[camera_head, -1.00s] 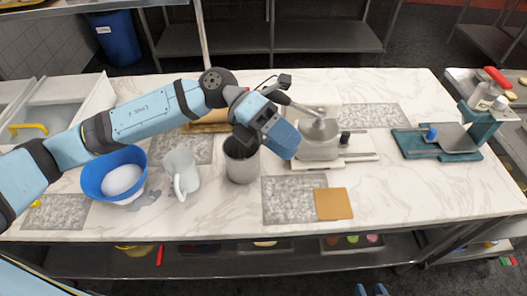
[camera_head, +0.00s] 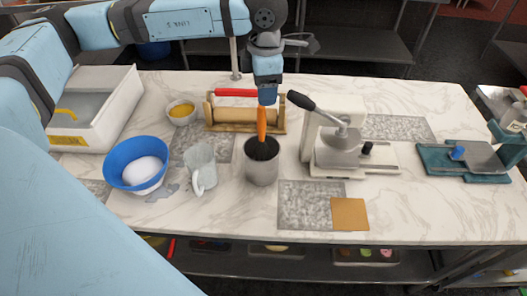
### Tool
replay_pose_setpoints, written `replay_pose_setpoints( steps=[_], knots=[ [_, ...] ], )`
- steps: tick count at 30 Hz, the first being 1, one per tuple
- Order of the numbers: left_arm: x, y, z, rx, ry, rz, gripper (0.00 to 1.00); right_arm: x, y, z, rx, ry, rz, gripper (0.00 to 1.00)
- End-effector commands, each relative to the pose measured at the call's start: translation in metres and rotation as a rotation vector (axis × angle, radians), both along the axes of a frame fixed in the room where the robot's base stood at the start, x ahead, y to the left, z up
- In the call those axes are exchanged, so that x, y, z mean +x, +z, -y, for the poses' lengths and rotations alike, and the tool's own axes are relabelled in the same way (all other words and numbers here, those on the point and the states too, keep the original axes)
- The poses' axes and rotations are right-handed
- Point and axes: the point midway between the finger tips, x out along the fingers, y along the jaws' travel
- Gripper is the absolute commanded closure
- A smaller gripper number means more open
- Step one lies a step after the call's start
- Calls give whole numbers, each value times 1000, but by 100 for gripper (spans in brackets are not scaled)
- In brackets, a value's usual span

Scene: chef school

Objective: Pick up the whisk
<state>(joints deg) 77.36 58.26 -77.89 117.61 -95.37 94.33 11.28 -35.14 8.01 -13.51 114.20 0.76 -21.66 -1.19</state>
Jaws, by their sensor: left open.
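A slim orange handle (camera_head: 262,124) stands upright out of a grey metal canister (camera_head: 262,169) in the middle of the counter. Its lower end is lost in the canister's dark inside, so I cannot tell from its shape that it is the whisk. No wire loops show anywhere. My left gripper (camera_head: 267,97) points down right at the top of the handle and is open. Its fingertips are small, and I cannot tell whether they touch the handle. My right gripper is out of view.
A rolling pin stand (camera_head: 246,127) is close behind the canister. A cream press with a dark lever (camera_head: 335,138) stands to its right, and a clear jug (camera_head: 200,167) and a blue bowl (camera_head: 121,156) to its left. An orange-brown board (camera_head: 349,214) lies in front.

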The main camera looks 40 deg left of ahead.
Motion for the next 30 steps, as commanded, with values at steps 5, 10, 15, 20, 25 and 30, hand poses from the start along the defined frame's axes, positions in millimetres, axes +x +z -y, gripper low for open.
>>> replay_pose_setpoints(
  steps=[5,10,15,20,25,30],
  knots=[
    [0,-27,0,-1,-1,-3,45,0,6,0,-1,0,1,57],
    [-1,-38,-1,-1,-1,-1,45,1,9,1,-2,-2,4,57],
    [-2,-57,-8,-1,0,-4,45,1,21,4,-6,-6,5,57],
    [-2,-81,-9,-3,-1,-3,45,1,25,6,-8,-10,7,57],
    [-2,-89,-9,-3,-1,0,45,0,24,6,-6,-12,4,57],
    [-2,-88,-9,-3,-1,0,52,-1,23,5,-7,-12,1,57]
  ],
)
